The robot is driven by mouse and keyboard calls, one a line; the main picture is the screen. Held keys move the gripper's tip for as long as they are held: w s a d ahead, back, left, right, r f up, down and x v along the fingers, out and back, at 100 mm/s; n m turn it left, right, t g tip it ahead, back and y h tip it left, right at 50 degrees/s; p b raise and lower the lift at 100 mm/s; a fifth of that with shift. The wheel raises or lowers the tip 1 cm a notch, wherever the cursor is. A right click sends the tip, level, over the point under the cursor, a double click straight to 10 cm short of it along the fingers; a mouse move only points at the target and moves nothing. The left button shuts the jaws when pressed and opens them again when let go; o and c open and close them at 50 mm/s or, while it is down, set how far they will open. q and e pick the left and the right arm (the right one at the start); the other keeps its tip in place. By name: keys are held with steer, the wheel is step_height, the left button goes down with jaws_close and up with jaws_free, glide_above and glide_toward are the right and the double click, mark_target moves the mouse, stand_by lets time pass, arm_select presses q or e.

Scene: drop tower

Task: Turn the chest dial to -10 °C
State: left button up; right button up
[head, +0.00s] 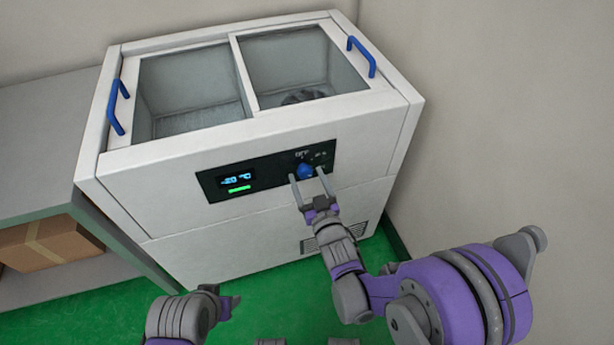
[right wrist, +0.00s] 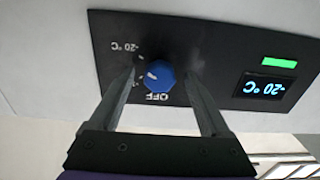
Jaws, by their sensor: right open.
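The white chest freezer (head: 250,140) has a black control panel (head: 270,183) on its front. The blue dial (head: 305,171) sits at the panel's right and also shows in the right wrist view (right wrist: 160,76), upside down, near OFF and -20 °C labels. The display (head: 237,179) reads -20 °C. My right gripper (head: 307,177) is open, its fingers on either side of the dial; in the right wrist view gaps show between the dial and both fingers. My left gripper (head: 228,306) is low in the head view, apart from the chest; its jaws are unclear.
The chest has two glass lids and blue handles (head: 362,56) at its sides. A grey shelf (head: 50,130) holding a cardboard box (head: 48,243) stands at the left. A wall (head: 500,120) is close at the right. Green floor (head: 105,310) lies clear in front.

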steer(key=shift+w+a, duration=0.1)
steer(key=shift+w, duration=0.3)
jaws_close()
stand_by(0.4)
steer(key=n, duration=0.5)
steer(key=shift+n+p, duration=0.4)
steer(key=n+p, duration=0.1)
steer(key=n, duration=0.4)
steer(key=shift+n, duration=0.4)
